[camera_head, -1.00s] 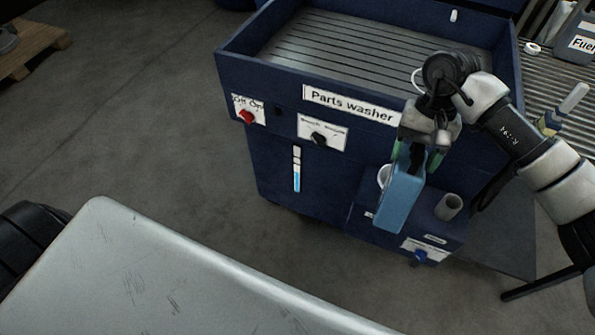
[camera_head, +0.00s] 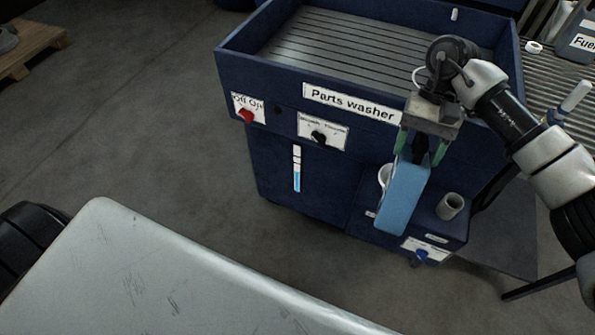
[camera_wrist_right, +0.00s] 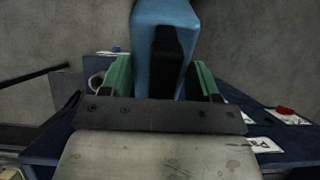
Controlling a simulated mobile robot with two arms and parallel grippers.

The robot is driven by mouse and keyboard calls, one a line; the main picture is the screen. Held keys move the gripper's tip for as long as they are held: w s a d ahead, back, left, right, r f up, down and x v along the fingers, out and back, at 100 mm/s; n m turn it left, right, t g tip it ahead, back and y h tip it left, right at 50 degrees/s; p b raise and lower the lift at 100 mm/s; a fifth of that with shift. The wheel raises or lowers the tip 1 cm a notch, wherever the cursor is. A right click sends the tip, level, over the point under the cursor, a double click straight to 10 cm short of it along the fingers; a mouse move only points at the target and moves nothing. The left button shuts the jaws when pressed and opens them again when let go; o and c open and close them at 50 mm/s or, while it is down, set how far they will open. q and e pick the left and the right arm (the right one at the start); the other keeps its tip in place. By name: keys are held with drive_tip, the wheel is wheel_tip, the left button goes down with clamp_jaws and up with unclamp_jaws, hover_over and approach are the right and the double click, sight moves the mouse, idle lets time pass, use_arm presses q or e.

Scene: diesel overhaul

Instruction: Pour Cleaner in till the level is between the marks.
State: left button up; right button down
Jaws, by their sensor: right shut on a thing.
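The blue parts washer (camera_head: 310,165) stands in the middle of the head view. Its level gauge (camera_head: 297,169) is a vertical strip, blue in the lower part and white above. My right gripper (camera_head: 418,150) is shut on a blue canister (camera_head: 404,197), held over the low box at the washer's front right. The canister also shows between the green fingers in the right wrist view (camera_wrist_right: 163,22). A white round rim (camera_head: 384,176) on the box is partly hidden behind the canister. I cannot see the canister's mouth or any stream. My left gripper is not in view.
A grey cup-like tube (camera_head: 450,206) stands on the box beside the canister. A red switch (camera_head: 246,115), a black knob (camera_head: 319,138) and a blue valve knob (camera_head: 421,255) are on the front. A pale metal surface (camera_head: 170,275) fills the foreground.

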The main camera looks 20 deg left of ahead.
drive_tip(key=shift+r, duration=0.15)
drive_tip(key=shift+w+g, duration=0.1)
drive_tip(key=shift+g, duration=0.2)
drive_tip(key=shift+w+f+g+p, duration=0.15)
drive_tip(key=shift+f+g+p, duration=0.05)
drive_tip(key=shift+g+p, duration=0.15)
drive_tip(key=shift+f, duration=0.15)
drive_tip(key=shift+f, duration=0.3)
drive_tip(key=shift+g, duration=0.25)
drive_tip(key=shift+w+f+g, duration=0.15)
drive_tip(key=shift+f+g, duration=0.05)
drive_tip(key=shift+g, duration=0.1)
idle(0.6)
drive_tip(key=shift+w+f, duration=0.1)
drive_tip(key=shift+f, duration=0.1)
